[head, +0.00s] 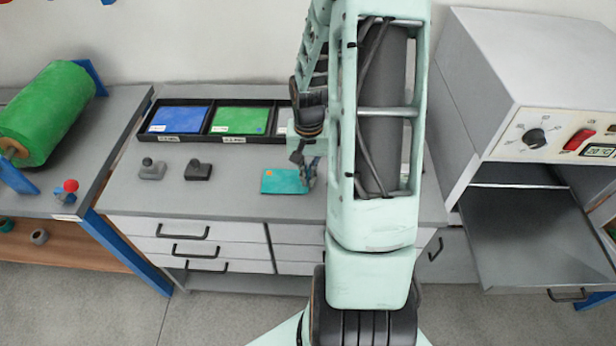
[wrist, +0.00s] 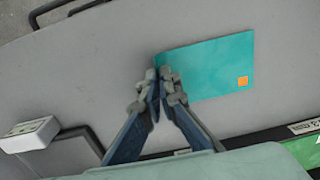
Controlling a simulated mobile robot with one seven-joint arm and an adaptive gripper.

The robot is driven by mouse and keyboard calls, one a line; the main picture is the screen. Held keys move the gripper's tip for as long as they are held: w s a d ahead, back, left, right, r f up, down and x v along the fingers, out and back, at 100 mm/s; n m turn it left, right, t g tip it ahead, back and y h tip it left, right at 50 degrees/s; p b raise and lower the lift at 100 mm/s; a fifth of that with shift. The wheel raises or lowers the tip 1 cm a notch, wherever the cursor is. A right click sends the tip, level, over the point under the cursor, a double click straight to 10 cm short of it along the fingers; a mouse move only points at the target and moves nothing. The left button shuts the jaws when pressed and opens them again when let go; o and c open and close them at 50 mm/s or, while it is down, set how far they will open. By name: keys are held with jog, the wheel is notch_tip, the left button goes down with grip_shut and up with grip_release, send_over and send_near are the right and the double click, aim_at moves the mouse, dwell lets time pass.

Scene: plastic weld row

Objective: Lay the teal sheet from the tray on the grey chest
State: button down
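The teal sheet (head: 284,182) has a small orange square at one corner and is over the top of the grey chest (head: 230,203), left of my arm. It also shows in the wrist view (wrist: 215,68). My gripper (head: 308,173) is at the sheet's right end in the head view. In the wrist view its fingertips (wrist: 164,76) are closed together on that short edge. The sheet looks flat; I cannot tell whether it touches the chest top. The black tray (head: 201,137) stands at the back of the chest, its right part hidden by my arm.
The tray shows a blue sheet (head: 179,119) and a green sheet (head: 240,120). Two small knobbed blocks, grey (head: 152,170) and black (head: 198,171), stand left on the chest. An oven with its door open (head: 535,235) is at right. A green roll (head: 47,112) is at left.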

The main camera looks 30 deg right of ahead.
jog(key=shift+f, duration=0.2)
jog(key=c, duration=2.2)
grip_release()
jog(key=shift+o, duration=0.2)
notch_tip(320, 180, up, 12)
jog(key=shift+r+p, duration=0.2)
jog(key=shift+p, duration=0.1)
